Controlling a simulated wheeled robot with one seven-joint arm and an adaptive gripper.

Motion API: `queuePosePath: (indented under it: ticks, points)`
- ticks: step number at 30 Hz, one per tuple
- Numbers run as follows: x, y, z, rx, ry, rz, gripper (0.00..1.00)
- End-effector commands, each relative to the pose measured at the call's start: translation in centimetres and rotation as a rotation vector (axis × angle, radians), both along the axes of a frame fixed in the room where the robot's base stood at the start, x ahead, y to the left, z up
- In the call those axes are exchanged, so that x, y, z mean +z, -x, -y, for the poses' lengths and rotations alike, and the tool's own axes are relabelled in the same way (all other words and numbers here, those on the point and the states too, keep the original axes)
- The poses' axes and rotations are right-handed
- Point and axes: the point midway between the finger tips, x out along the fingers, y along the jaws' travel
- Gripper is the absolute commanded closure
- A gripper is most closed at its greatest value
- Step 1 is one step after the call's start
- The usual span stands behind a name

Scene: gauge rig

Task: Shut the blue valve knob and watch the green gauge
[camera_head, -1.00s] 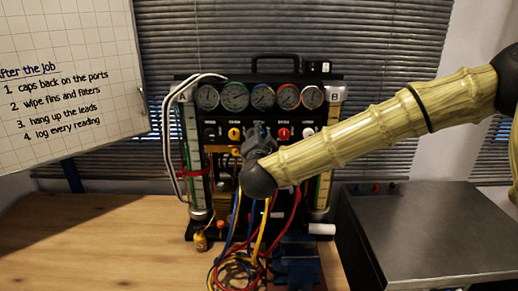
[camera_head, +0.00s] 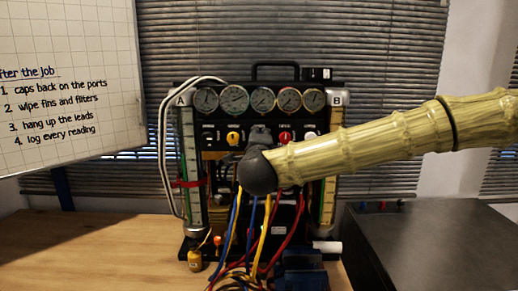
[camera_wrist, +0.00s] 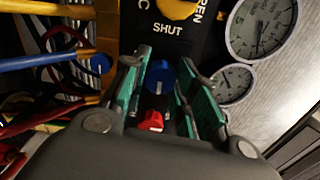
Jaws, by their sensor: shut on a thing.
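The blue valve knob (camera_wrist: 160,76) sits between the green-padded fingers of my gripper (camera_wrist: 158,92) in the wrist view, and the fingers are closed on it. In the head view my gripper (camera_head: 260,138) is against the middle of the knob row and hides this knob. The green gauge (camera_head: 234,98) is second from left in the gauge row, above the yellow knob. It appears as the larger dial (camera_wrist: 262,28) in the wrist view. Its needle is too small to read surely.
A yellow knob (camera_head: 233,138) and a red knob (camera_head: 285,137) flank my gripper. Coloured hoses (camera_head: 245,225) hang below it. A whiteboard (camera_head: 70,80) stands at left. A dark box (camera_head: 430,250) is at right. The wooden table (camera_head: 90,250) is bare at left.

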Motion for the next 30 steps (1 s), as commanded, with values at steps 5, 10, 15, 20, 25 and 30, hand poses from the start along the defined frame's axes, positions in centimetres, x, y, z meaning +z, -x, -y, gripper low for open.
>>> queuePosePath:
  ticks: [5,10,15,20,25,30]
  points:
    - [-0.3,-0.01,0.06,-0.001,-0.044,-0.003,0.95]
    - [-0.24,-0.01,0.04,-0.001,-0.06,-0.003,0.95]
    - [-0.21,0.0,0.05,-0.001,-0.062,-0.003,0.95]
    - [-0.22,0.0,0.05,-0.001,-0.061,-0.003,0.95]
    - [-0.18,-0.01,0.04,-0.001,-0.061,-0.002,0.49]
    - [-0.1,0.0,0.02,0.0,-0.061,-0.001,0.49]
